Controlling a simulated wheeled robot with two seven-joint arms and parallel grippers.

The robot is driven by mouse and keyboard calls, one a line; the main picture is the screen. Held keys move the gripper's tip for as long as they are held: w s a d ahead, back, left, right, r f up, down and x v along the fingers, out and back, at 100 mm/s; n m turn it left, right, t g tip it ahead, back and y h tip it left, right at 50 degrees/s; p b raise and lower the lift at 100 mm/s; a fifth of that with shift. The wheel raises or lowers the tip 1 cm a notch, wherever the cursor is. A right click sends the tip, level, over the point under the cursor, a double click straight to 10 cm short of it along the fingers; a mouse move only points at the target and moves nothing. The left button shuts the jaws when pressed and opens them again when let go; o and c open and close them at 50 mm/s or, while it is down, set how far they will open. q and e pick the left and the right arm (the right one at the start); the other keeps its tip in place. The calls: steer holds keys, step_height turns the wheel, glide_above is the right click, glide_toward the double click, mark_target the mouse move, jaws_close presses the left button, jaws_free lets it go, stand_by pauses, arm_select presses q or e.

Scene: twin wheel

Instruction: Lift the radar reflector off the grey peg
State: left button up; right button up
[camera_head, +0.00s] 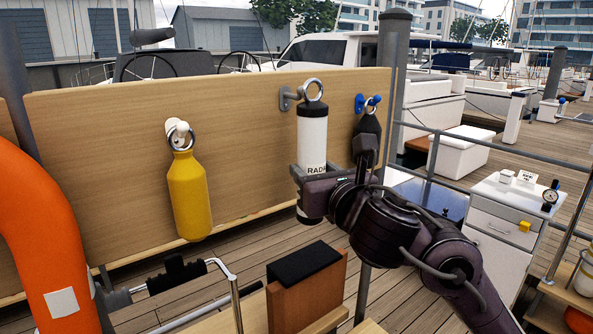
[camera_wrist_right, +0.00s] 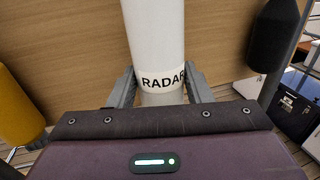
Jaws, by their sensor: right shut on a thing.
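The radar reflector (camera_head: 313,135) is a white upright cylinder with black ends, the letters "RADAR" and a metal ring on top. It hangs in front of the wooden board, its ring at the grey peg (camera_head: 288,97); I cannot tell whether the ring still bears on the peg. In the right wrist view the white tube (camera_wrist_right: 153,40) stands between the two fingers. My right gripper (camera_head: 312,175) is shut on the reflector's lower half, at the lettering; its fingers also show in the wrist view (camera_wrist_right: 160,90). My left gripper is not in view.
A yellow bottle (camera_head: 188,195) hangs from a white peg (camera_head: 178,133) at the left. A dark object (camera_head: 370,123) hangs from a blue peg (camera_head: 374,100) close on the right, partly behind my arm. A wooden box with a black top (camera_head: 306,280) stands below. An orange ring (camera_head: 40,230) is at far left.

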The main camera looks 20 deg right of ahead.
stand_by(0.4)
steer(key=s+d+p, duration=0.1)
steer(key=s+d, duration=0.1)
steer(key=s, duration=0.4)
steer(key=shift+s+d, duration=0.15)
steer(key=shift+s, duration=0.2)
stand_by(0.3)
steer(key=shift+f, duration=0.15)
